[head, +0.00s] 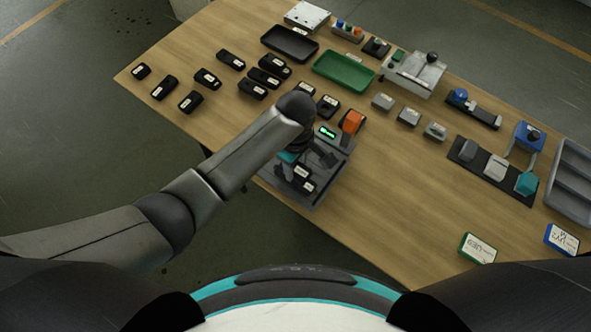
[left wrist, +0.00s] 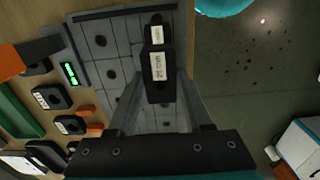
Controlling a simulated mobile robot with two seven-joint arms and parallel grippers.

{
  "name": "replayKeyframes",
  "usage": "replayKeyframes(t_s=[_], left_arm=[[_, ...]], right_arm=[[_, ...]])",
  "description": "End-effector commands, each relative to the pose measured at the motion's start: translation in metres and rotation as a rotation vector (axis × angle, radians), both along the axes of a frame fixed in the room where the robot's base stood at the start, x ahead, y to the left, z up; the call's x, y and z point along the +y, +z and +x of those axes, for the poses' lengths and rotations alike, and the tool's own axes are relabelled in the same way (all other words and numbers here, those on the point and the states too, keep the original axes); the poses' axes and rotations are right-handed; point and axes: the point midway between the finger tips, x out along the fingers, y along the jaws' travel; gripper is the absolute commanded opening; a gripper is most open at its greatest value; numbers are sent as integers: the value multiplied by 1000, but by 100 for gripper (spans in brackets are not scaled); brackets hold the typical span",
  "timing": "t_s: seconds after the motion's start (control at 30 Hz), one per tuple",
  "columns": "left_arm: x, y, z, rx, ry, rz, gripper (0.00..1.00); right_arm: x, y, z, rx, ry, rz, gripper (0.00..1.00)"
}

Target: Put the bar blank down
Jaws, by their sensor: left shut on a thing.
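My left gripper (head: 301,168) is over a grey gridded plate (head: 332,172) at the table's near edge. In the left wrist view its two fingers (left wrist: 159,92) are shut on a black bar blank (left wrist: 157,88) with a white label. The blank is over the grey plate (left wrist: 97,40); I cannot tell whether it touches it. A second, smaller-looking black labelled piece (left wrist: 156,20) shows just beyond it. A green lit display (left wrist: 70,73) is at the plate's edge, also in the head view (head: 327,132). My right gripper is out of view.
An orange block (head: 352,121) stands beside the plate. Several black labelled pieces (head: 164,88) lie at the table's left. A black tray (head: 290,43) and a green tray (head: 343,69) lie at the back.

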Motion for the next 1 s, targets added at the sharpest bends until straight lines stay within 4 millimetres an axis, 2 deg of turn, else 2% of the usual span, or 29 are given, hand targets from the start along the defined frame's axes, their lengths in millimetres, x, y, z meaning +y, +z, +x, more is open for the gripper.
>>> replayKeyframes(t_s=[0.1,0.2,0.63,0.67,0.9,1.0], left_arm=[[0,-20,0,0,0,1,0],[-1,-29,0,0,0,0,0],[-1,-33,1,-1,1,-2,0],[0,-33,0,1,1,-1,53],[0,-33,0,1,0,1,80],[0,-33,0,1,0,1,80]], right_arm=[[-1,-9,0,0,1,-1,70],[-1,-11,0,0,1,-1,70],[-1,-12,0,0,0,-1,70],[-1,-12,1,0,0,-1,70],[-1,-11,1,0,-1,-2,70],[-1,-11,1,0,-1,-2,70]])
